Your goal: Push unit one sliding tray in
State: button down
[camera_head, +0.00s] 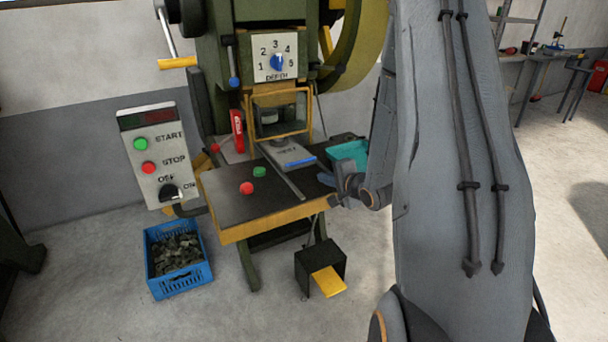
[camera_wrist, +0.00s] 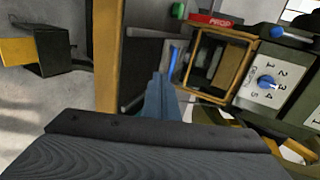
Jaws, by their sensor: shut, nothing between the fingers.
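The sliding tray (camera_head: 278,150) is a flat grey plate with a blue front strip. It sticks out of the yellow-framed press opening (camera_head: 280,110) over the dark table. In the wrist view its blue strip (camera_wrist: 174,58) shows just beyond my fingertips. My gripper (camera_head: 326,180) is shut and empty, to the right of and close to the tray's blue edge. In the wrist view my gripper (camera_wrist: 160,88) points toward that strip. I cannot tell whether it touches the tray. My arm hides the area to the right in the head view.
The press table (camera_head: 225,195) holds a red button (camera_head: 246,188), a green button (camera_head: 260,172) and a slanted bar. A teal bin (camera_head: 348,152) stands behind my gripper. A control panel (camera_head: 153,155) is at left. A blue crate (camera_head: 178,284) and a pedal (camera_head: 328,281) are on the floor.

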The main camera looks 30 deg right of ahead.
jog(key=x, duration=1)
jog(key=shift+p, duration=0.3)
jog(key=shift+w+r, duration=0.15)
jog(key=shift+w, duration=0.45)
jog(key=shift+w+r, duration=0.15)
jog(key=shift+w, duration=0.5)
jog(key=shift+w+r+p, duration=0.1)
jog(key=shift+w+p, duration=0.25)
jog(key=shift+w, duration=0.5)
